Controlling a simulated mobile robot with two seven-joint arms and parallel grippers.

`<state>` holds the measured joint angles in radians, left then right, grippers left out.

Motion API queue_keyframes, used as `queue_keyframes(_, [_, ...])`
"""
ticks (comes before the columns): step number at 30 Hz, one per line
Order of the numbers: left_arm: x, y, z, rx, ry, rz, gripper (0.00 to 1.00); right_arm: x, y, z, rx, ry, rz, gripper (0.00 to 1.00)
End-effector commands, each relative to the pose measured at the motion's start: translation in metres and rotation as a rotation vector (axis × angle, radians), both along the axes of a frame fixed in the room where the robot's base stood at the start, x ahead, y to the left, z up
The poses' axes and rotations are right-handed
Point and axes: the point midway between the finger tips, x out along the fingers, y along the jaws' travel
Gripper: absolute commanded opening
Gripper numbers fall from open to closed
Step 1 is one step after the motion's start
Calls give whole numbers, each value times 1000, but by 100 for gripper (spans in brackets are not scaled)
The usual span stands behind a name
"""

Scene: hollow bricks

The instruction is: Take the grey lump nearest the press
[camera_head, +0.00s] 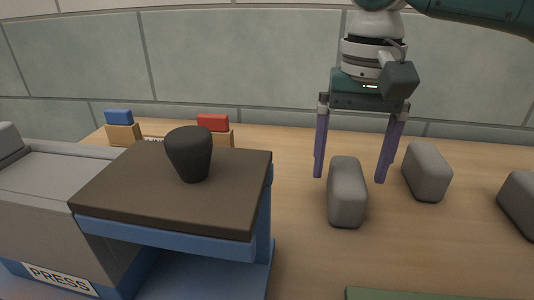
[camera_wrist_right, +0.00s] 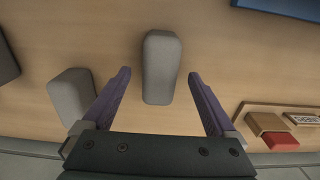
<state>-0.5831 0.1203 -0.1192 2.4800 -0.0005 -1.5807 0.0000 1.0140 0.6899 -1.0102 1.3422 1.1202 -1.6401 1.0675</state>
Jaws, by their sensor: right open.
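Several grey lumps stand on the wooden table right of the press. The lump nearest the press (camera_head: 346,192) is a rounded block; the right wrist view shows it too (camera_wrist_right: 161,66). A second lump (camera_head: 427,172) is to its right and also shows in the wrist view (camera_wrist_right: 72,96). The press (camera_head: 165,190) has a dark top plate, a black knob and a blue frame. My right gripper (camera_head: 348,180) is open and empty, its purple fingers pointing down, one on either side of the nearest lump. In the wrist view the fingertips (camera_wrist_right: 160,72) flank that lump without visible contact. My left gripper is out of view.
A third lump (camera_head: 520,203) is cut by the right edge. A red block (camera_head: 212,122) and a blue block (camera_head: 119,117) sit on wooden holders behind the press. A green edge (camera_head: 430,294) shows at the front. A tiled wall (camera_head: 230,60) closes the back.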

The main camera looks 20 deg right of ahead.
Motion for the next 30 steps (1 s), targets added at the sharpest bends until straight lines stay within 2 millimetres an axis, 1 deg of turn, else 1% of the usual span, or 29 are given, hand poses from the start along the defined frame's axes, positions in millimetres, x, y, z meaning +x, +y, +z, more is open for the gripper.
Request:
queue_keyframes(6, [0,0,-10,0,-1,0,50,-1,0,-36,-2,3,1,92])
queue_keyframes(9, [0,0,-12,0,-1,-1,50,-1,0,-47,-1,2,2,92])
queue_keyframes(12, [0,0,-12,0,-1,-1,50,-1,0,-50,-1,0,1,92])
queue_keyframes(17, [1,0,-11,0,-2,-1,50,0,0,-50,-1,0,2,92])
queue_keyframes(20, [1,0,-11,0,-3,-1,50,0,0,-50,-1,0,2,84])
queue_keyframes(30, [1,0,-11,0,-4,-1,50,-1,0,-49,-1,0,2,45])
